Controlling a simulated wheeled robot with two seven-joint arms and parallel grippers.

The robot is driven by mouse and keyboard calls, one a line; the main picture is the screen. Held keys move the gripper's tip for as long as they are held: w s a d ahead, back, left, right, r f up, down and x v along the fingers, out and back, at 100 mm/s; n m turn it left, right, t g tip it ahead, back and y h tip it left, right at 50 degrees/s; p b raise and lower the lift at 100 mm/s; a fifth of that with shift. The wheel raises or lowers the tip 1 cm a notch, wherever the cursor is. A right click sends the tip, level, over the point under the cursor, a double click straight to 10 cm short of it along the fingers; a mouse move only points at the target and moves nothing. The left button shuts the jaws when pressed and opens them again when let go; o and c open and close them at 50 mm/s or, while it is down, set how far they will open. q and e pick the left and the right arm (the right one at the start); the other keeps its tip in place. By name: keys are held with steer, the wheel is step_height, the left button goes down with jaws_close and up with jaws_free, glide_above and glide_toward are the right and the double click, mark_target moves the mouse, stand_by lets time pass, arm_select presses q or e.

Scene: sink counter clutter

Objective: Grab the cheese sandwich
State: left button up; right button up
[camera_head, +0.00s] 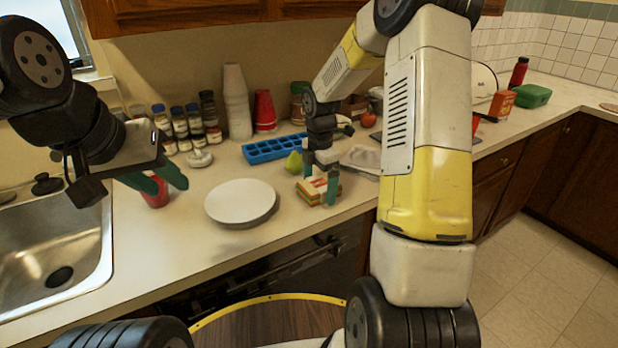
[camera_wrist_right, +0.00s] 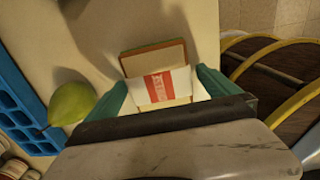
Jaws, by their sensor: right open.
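The cheese sandwich (camera_head: 311,191), wrapped in part by a white band with a red label, lies on the counter near its front edge. In the right wrist view the sandwich (camera_wrist_right: 157,80) sits between the two green fingers of my right gripper (camera_wrist_right: 163,90). My right gripper (camera_head: 320,182) is open around it; a small space shows beside the fingers.
A green pear (camera_head: 294,162) and a blue ice tray (camera_head: 273,149) are just behind the sandwich. A white round plate (camera_head: 240,201) is to its left. A red cup (camera_head: 155,194) stands near my left fingers. The sink (camera_head: 60,255) is at far left.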

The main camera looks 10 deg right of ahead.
steer(key=c, duration=1.4)
steer(key=shift+c, duration=0.6)
steer(key=shift+r, duration=0.15)
